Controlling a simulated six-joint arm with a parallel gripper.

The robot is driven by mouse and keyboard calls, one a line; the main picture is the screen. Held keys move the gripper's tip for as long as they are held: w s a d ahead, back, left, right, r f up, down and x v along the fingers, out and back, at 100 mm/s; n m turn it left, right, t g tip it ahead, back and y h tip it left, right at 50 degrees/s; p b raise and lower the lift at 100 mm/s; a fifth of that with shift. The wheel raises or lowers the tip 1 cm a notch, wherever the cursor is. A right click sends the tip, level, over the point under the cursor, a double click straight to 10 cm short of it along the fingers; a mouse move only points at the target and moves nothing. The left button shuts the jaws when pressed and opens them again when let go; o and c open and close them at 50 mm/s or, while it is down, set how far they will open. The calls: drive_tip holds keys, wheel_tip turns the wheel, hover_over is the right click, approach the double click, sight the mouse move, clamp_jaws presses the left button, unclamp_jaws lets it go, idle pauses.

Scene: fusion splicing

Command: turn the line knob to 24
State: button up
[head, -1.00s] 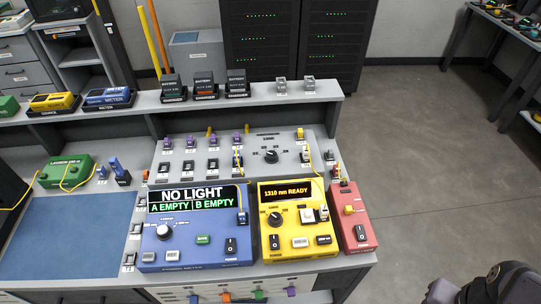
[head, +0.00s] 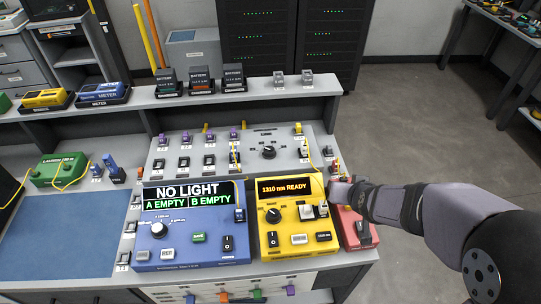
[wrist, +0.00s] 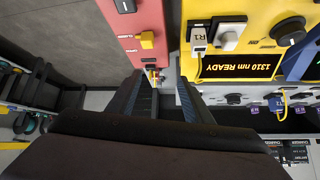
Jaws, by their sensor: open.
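The likely line knob is a black rotary knob (head: 268,152) on the grey sloped panel (head: 215,165), behind the yellow unit. Small labels ring it, too small to read. My gripper (head: 332,188) is over the back of the red box, right of and nearer than the knob. In the wrist view my gripper (wrist: 160,88) has its two fingers apart with nothing held between them. A small yellow connector on the red box shows near the fingertips.
The yellow unit (head: 297,240) reads "1310 nm READY". The blue meter (head: 190,255) reads "NO LIGHT, A EMPTY, B EMPTY". The red box (head: 352,217) is partly hidden by my arm. A yellow fibre (head: 311,155) runs down the panel's right side. Batteries stand on the shelf behind.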

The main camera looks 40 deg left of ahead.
drive_tip(key=a, duration=0.4)
drive_tip(key=s+a+n+t+y, duration=0.1)
drive_tip(key=a, duration=0.3)
drive_tip(key=a+y, duration=0.1)
drive_tip(key=a, duration=0.3)
drive_tip(key=shift+s+a+f+n+b, duration=0.1)
drive_tip(key=shift+s+f+n+b, duration=0.05)
drive_tip(key=shift+s+n+b, duration=0.2)
drive_tip(key=n+t+y, duration=0.1)
drive_tip(key=t+y, duration=0.1)
drive_tip(key=y, duration=0.1)
approach(269, 151)
drive_tip(key=w+a, duration=0.1)
drive_tip(key=shift+p+x, duration=0.7)
drive_tip(key=shift+x, duration=3)
drive_tip(key=shift+d+f, duration=0.1)
drive_tip(key=shift+f, duration=0.1)
drive_tip(key=shift+c, duration=0.7)
drive_tip(key=c, duration=0.9)
